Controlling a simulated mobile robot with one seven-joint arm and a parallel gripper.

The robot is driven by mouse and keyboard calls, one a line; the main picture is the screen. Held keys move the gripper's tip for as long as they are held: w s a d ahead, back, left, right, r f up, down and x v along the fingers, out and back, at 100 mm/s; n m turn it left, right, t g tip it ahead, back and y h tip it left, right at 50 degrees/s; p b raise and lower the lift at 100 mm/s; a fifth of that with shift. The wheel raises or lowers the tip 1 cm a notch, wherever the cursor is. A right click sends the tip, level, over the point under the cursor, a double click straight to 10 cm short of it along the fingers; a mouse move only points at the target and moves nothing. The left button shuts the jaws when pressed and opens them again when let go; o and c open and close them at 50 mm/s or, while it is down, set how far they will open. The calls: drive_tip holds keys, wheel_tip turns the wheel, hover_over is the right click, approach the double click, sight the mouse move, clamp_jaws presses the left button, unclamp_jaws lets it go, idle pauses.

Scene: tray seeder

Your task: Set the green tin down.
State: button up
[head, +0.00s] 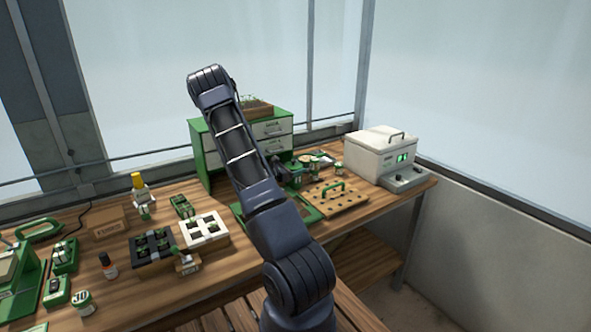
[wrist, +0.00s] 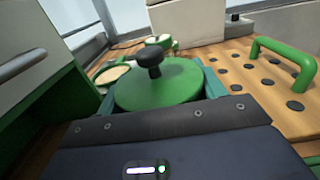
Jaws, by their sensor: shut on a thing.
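The green tin (wrist: 160,86), with a round green top and a black knob, fills the middle of the wrist view. My gripper (wrist: 158,92) is shut on it, with a teal finger at each side of the tin. The tin's lower part is hidden by my gripper body, so I cannot tell whether its base touches the worktop. In the head view my gripper (head: 289,176) is small and partly behind my arm, near the green drawer cabinet, and the tin cannot be made out clearly there.
A wooden board with dark holes and a green handle (head: 335,199) lies right of my gripper. A green-and-white drawer cabinet (head: 203,160) stands to the left behind. A white machine (head: 376,158) stands at the right. Seedling trays (head: 154,247) and small items crowd the left bench.

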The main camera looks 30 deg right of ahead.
drive_tip(key=shift+f, duration=0.1)
drive_tip(key=o, duration=2)
